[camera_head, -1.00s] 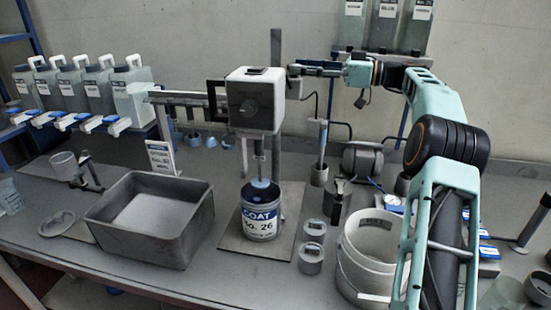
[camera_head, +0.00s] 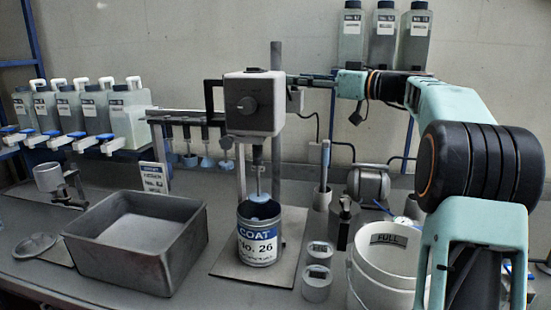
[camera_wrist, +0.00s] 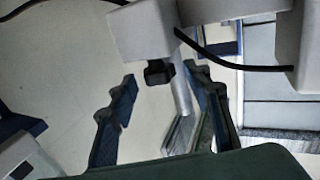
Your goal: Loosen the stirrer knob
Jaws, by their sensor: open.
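In the wrist view, a black knob (camera_wrist: 158,72) sits below a pale block (camera_wrist: 143,30), beside a grey rod (camera_wrist: 180,92). My gripper (camera_wrist: 160,78) is open, with one finger on either side of the knob and a visible gap to each. In the head view, my gripper (camera_head: 302,80) is at the motor box's right side, its tips partly hidden.
A grey metal tray (camera_head: 135,262) stands left of the can. A white bucket marked FULL (camera_head: 385,268) is at the right, below my arm. Small jars (camera_head: 317,284) stand near the can. A dark cable (camera_wrist: 215,60) crosses near the right finger in the wrist view.

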